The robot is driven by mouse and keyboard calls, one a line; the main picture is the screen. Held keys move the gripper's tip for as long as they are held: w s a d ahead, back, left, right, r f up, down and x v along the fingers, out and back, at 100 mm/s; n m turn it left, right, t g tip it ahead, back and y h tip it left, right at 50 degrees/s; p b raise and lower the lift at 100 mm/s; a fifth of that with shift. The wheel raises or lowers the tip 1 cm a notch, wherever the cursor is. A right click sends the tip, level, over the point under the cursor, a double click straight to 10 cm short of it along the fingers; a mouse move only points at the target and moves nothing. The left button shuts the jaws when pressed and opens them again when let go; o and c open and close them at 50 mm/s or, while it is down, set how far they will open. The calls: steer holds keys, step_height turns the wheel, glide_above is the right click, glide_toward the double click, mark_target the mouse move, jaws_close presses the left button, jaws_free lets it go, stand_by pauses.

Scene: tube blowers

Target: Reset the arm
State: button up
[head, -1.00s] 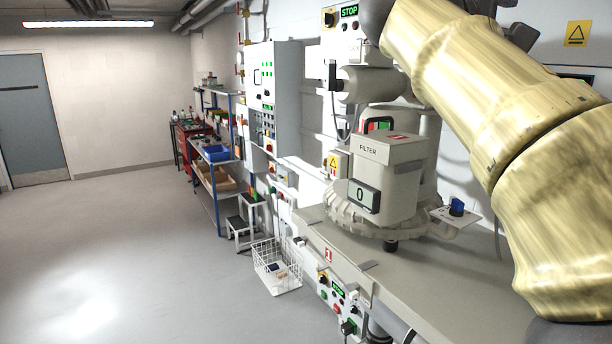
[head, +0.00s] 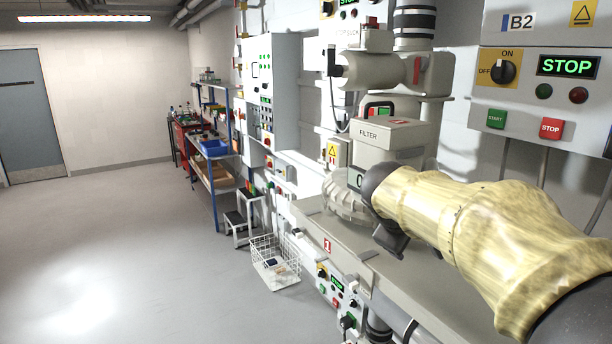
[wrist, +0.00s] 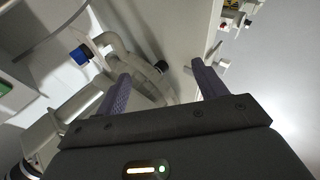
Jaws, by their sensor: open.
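My gripper (wrist: 158,82) shows in the wrist view with its two purple-grey fingers spread apart. Nothing is between them. In the head view my arm reaches in from the right, low over the bench, and its dark end (head: 390,235) is in front of the filter housing. The fingertips cannot be made out there. A blue-knobbed valve (wrist: 80,55) and bent pale pipes show at the left of the wrist view.
The bench (head: 372,290) runs along the right wall. A control panel (head: 545,90) reading STOP hangs above my arm. A white wire basket (head: 275,265) stands on the floor by the bench. Shelves (head: 213,165) stand further back. The floor at left is clear.

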steer(key=s+a+f+m+g+y+b, duration=0.1)
steer(key=s+f+m, duration=0.1)
steer(key=s+f, duration=0.4)
steer(key=s+a+f+m+g+y, duration=0.2)
steer(key=s+f, duration=0.4)
steer(key=f, duration=0.7)
steer(key=s+a+f+m+g+y+b, duration=0.1)
steer(key=s+f+m, duration=0.3)
steer(key=f, duration=0.5)
steer(key=shift+s+a+f+g+y+b, duration=0.3)
steer(key=shift+s+y, duration=0.3)
steer(key=shift+s, duration=0.55)
